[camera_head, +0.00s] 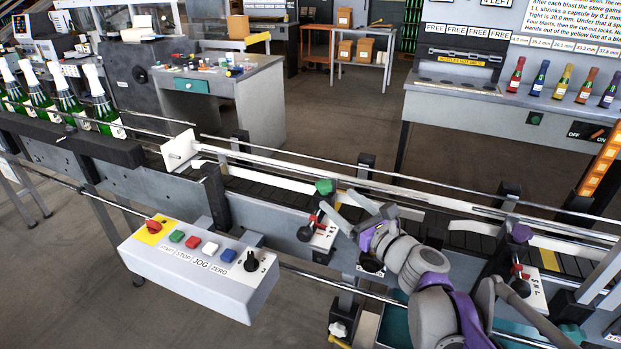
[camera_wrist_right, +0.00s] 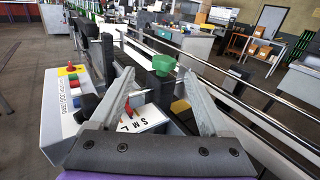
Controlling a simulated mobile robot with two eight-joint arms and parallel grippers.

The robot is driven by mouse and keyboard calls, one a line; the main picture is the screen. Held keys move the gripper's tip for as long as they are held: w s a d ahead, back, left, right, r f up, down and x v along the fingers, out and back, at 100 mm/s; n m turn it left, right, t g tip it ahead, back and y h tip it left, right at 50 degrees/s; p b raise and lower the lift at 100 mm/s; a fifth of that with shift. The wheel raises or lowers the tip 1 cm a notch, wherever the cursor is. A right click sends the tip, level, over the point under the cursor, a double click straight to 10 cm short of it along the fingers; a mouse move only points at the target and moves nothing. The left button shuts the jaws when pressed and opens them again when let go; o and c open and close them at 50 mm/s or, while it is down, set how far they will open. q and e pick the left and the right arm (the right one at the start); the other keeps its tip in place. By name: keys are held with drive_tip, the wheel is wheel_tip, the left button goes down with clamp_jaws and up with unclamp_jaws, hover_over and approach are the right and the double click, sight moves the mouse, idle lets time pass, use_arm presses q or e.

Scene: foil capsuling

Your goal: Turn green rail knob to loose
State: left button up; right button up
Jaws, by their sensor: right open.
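The green rail knob (camera_head: 325,187) sits on top of a dark post at the conveyor's near side. It also shows in the right wrist view (camera_wrist_right: 163,64), ahead of my fingers. My right gripper (camera_head: 336,202) is open, its fingers spread apart near the knob. In the right wrist view the open fingers (camera_wrist_right: 158,82) stand to either side of the line to the knob, with nothing between them. Whether a finger touches the knob is unclear. A white S M L plate (camera_wrist_right: 143,120) with a red pointer lies below the knob. My left gripper is not in view.
A control box (camera_head: 200,270) with coloured buttons stands at the left front. A purple knob (camera_head: 520,233) sits on another post to the right. Steel guide rails (camera_head: 290,160) run along the conveyor. Green bottles (camera_head: 70,103) stand upstream at the left.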

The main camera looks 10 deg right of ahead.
sight(324, 188)
drive_tip(key=shift+w+d+r+m, duration=0.15)
drive_tip(key=shift+w+m, duration=0.15)
drive_tip(key=shift+w, duration=0.15)
drive_tip(key=x, duration=1)
drive_tip(key=shift+w, duration=0.15)
clamp_jaws()
